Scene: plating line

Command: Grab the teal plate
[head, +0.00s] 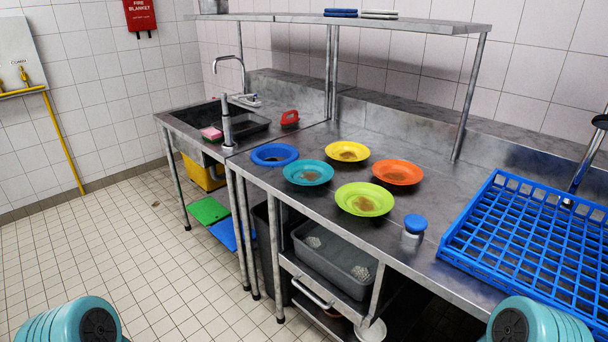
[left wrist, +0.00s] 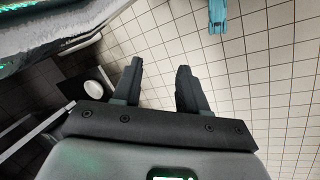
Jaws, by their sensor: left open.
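The teal plate (head: 294,172) lies flat on the steel counter in the head view, with a brown food smear in its middle. My left gripper (left wrist: 158,78) shows in the left wrist view, open and empty over the tiled floor, away from the plate. The plate is not seen in that view. My right gripper is in neither view.
An orange plate (head: 400,166) and a blue-capped shaker (head: 413,230) stand right of the plates. A large blue rack (head: 475,207) fills the counter's right. A shelf (head: 400,23) on posts overhangs the back. A grey tub (head: 340,265) is below the counter. The left floor is mostly clear.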

